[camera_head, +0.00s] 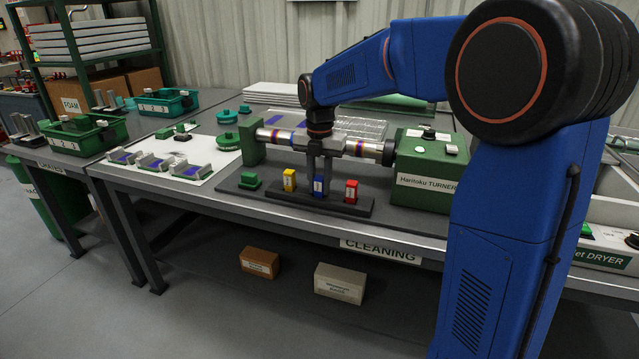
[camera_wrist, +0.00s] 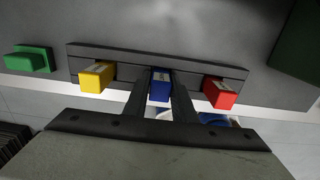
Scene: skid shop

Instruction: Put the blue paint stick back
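The blue paint stick (camera_head: 319,187) stands upright at the middle of the dark rack (camera_head: 268,194), between the yellow paint stick (camera_head: 289,180) and the red paint stick (camera_head: 351,191). My gripper (camera_head: 319,178) points down over it, with one finger against each side. In the wrist view the blue stick (camera_wrist: 160,87) fills the gap between the fingers (camera_wrist: 160,95), so my gripper looks shut on it. The yellow stick (camera_wrist: 97,77) and red stick (camera_wrist: 220,93) stand clear of the fingers. The blue stick's lower end is hidden, so I cannot tell how deep it sits.
A green block (camera_head: 249,181) lies left of the rack. Behind my gripper is a metal roller (camera_head: 281,137) in the green Haritoku turner (camera_head: 428,172). A white mat (camera_head: 222,160) with metal parts lies at left. The bench front edge is close to the rack.

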